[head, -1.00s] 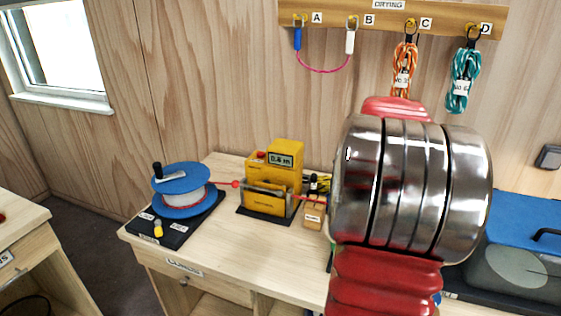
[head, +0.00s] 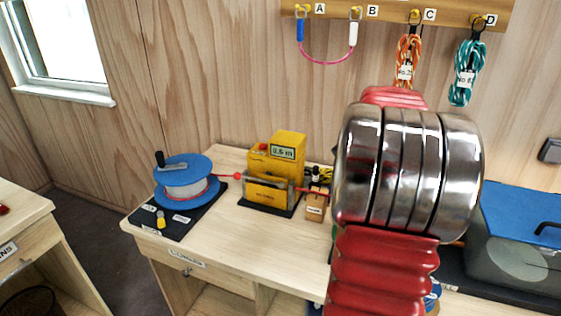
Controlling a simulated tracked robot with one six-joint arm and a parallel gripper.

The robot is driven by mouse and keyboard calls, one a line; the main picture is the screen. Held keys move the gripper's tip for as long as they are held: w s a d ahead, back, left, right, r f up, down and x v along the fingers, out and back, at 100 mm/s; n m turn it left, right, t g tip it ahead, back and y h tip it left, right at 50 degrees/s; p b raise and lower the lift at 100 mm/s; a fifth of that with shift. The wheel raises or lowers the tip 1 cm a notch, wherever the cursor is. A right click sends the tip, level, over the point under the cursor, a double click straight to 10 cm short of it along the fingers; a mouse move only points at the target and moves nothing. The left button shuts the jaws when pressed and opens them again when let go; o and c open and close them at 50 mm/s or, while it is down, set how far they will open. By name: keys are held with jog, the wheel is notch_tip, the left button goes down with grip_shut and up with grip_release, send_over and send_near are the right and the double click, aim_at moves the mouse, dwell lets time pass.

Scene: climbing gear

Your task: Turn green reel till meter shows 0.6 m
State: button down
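The yellow meter (head: 271,165) stands on the bench, and its small display (head: 283,152) appears to read 0.6 m. A red line runs from the blue reel (head: 183,182) at the left, through the meter, and on to the right behind my arm. The blue reel has a white drum and a black-knobbed crank. The green reel cannot be made out; my red and chrome arm covers the bench right of the meter. My gripper is not in view, hidden behind or beyond the arm.
The bench top (head: 225,235) is clear in front of the meter. A small cardboard-coloured box (head: 316,208) stands right of the meter. A blue-lidded grey case (head: 520,240) is at the far right. Orange (head: 407,62) and teal (head: 468,75) rope bundles hang above.

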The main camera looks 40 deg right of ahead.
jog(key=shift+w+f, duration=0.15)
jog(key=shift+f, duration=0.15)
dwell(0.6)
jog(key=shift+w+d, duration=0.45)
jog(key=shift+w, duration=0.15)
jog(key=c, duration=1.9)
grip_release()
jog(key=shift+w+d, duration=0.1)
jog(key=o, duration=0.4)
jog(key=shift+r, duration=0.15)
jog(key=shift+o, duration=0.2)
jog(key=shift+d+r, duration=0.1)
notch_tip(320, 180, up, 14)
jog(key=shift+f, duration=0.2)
